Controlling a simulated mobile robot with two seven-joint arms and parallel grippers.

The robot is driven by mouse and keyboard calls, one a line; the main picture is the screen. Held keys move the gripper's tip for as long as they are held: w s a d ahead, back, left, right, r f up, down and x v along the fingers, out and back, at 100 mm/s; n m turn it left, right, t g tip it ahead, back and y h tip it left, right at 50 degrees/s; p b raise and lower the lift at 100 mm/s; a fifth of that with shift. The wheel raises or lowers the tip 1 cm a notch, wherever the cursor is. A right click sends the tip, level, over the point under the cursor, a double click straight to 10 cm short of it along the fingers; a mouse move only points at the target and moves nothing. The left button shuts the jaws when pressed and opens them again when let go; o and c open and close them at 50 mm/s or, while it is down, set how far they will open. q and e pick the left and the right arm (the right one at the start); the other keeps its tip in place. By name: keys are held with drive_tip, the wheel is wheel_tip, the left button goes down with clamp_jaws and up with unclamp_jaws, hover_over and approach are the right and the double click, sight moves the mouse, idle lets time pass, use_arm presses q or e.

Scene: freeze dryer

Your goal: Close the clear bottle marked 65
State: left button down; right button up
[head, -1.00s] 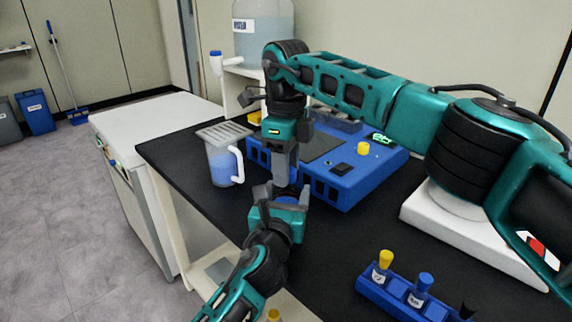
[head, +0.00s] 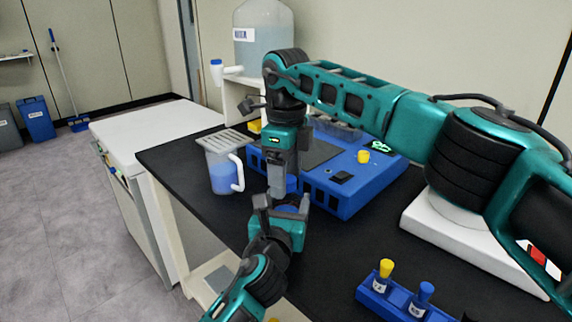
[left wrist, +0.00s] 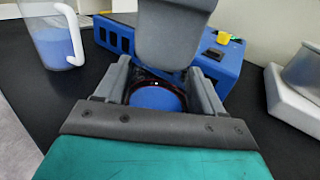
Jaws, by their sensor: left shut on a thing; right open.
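My left gripper (head: 283,207) is shut around a round blue-topped item, which looks like a bottle with a blue cap. Its blue top (left wrist: 157,99) shows between the fingers in the left wrist view; its body and any mark 65 are hidden. In the head view a bit of blue (head: 291,184) shows beside my right gripper's fingers. My right gripper (head: 279,193) is open and points down, just above and very close to the blue top. Its broad grey finger fills the upper middle of the left wrist view. I cannot tell whether it touches the top.
A blue device (head: 345,195) stands behind the grippers, with a yellow knob (head: 363,156). A jug of blue liquid (head: 222,172) stands left. A blue rack (head: 392,303) with yellow- and blue-capped bottles is at front right. The black bench (head: 345,235) is clear between.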

wheel_tip(320, 180, up, 12)
idle(0.5)
use_arm(q)
drive_tip(key=shift+c, duration=0.2)
unclamp_jaws()
drive_tip(key=s+a+p, duration=0.2)
drive_tip(key=s, duration=1)
drive_tip(key=shift+s+a, duration=0.25)
drive_tip(key=shift+s, duration=0.1)
use_arm(e)
wheel_tip(320, 180, up, 2)
drive_tip(key=shift+r, duration=0.1)
